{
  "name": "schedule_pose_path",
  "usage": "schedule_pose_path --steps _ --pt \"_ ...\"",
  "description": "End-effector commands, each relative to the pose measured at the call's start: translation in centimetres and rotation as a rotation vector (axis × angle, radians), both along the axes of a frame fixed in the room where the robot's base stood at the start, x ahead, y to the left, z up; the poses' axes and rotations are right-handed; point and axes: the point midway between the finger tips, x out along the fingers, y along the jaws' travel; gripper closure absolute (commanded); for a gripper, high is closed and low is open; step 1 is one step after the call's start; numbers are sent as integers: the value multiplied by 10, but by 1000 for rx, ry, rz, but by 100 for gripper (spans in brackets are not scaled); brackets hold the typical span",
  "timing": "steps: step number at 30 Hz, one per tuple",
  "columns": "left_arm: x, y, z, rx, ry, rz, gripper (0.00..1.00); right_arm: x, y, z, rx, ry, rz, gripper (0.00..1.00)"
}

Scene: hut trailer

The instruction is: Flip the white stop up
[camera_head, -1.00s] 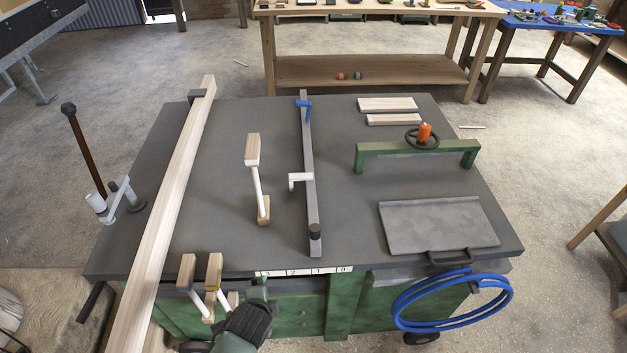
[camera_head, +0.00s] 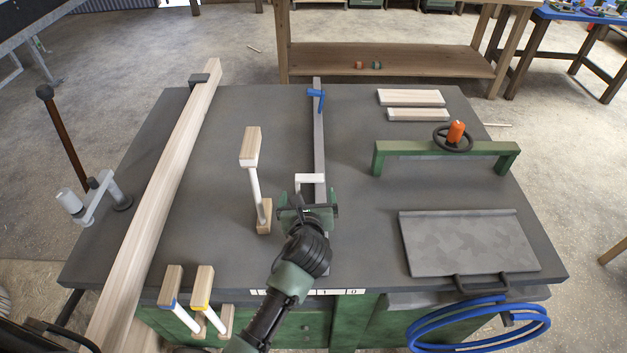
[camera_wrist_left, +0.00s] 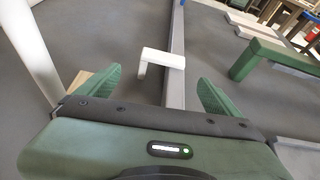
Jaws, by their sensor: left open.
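The white stop (camera_head: 309,179) is a small L-shaped piece on the left side of a long grey rail (camera_head: 319,140) that runs across the dark table. In the left wrist view the white stop (camera_wrist_left: 160,62) lies ahead of and between the two green fingers, apart from them. My left gripper (camera_head: 306,194) is open and empty, just on the near side of the stop, over the rail. It hides the near part of the rail in the head view. A blue clamp (camera_head: 316,95) sits on the rail's far end. My right gripper is not in view.
A wooden post (camera_head: 251,150) with a white rod stands left of the stop. A long wooden beam (camera_head: 165,200) lies along the table's left. A green bridge (camera_head: 400,150) with an orange knob and a grey plate (camera_head: 465,243) are at the right.

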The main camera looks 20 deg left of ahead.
Motion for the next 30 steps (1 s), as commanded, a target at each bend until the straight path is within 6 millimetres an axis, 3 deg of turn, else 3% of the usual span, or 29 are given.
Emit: schedule_pose_path --steps 6,13,16,24,30 --pt "15 -1 0 81 -5 -36 5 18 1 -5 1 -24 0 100" --pt "48 9 -14 78 -5 -35 5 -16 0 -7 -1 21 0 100" --pt "60 12 -20 76 -4 -34 5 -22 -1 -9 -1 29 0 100" --pt "75 16 -27 74 -5 -35 5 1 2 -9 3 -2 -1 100" --pt "75 17 -27 74 -5 -34 5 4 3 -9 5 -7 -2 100"
